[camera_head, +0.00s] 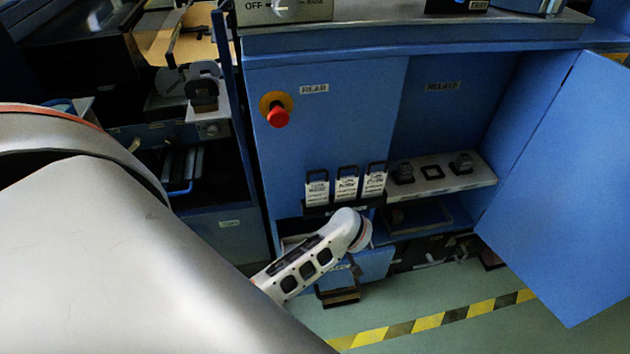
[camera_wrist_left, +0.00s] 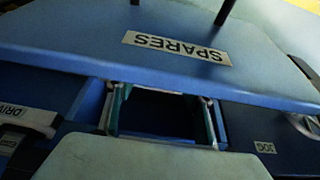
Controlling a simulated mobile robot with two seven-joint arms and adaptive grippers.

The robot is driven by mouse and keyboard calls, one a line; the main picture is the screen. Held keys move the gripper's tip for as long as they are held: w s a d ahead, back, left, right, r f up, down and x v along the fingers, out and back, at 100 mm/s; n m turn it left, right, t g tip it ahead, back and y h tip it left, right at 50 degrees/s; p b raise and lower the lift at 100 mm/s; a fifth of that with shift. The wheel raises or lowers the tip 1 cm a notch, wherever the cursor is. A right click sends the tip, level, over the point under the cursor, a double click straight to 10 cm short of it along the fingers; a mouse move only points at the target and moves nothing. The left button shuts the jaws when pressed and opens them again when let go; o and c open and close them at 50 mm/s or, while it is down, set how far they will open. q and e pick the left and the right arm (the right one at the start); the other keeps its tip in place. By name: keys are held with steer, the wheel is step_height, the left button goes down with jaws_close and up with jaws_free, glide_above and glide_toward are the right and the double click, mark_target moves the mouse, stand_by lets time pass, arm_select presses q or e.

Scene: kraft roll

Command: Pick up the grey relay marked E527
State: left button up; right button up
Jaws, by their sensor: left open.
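No marking E527 can be read in either view. In the head view, two dark grey relay-like blocks, a left one (camera_head: 403,173) and a right one (camera_head: 462,163), sit on a pale shelf (camera_head: 480,180) inside the blue cabinet. A dark square socket (camera_head: 433,172) lies between them. My left arm comes in from the left, and its wrist is in front of the cabinet's lower part, left of and below the shelf. My left gripper (camera_wrist_left: 163,98) is open in the left wrist view, with nothing seen between its fingers, by a blue front labelled SPARES (camera_wrist_left: 178,47). My right gripper is not in view.
Three dark-framed holders with white labels (camera_head: 347,188) stand on a ledge left of the shelf. A red button (camera_head: 278,116) is on the cabinet front. An open blue door (camera_head: 560,190) stands at right. Yellow-black tape (camera_head: 430,321) crosses the green floor.

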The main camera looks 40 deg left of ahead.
arm_select(q)
steer(key=b+x, duration=0.1)
steer(key=x, duration=0.1)
steer(key=shift+f, duration=0.4)
steer(key=x, duration=0.2)
steer(key=a+b+x, duration=0.1)
steer(key=x, duration=0.2)
steer(key=shift+r, duration=0.15)
steer(key=c, duration=1.2)
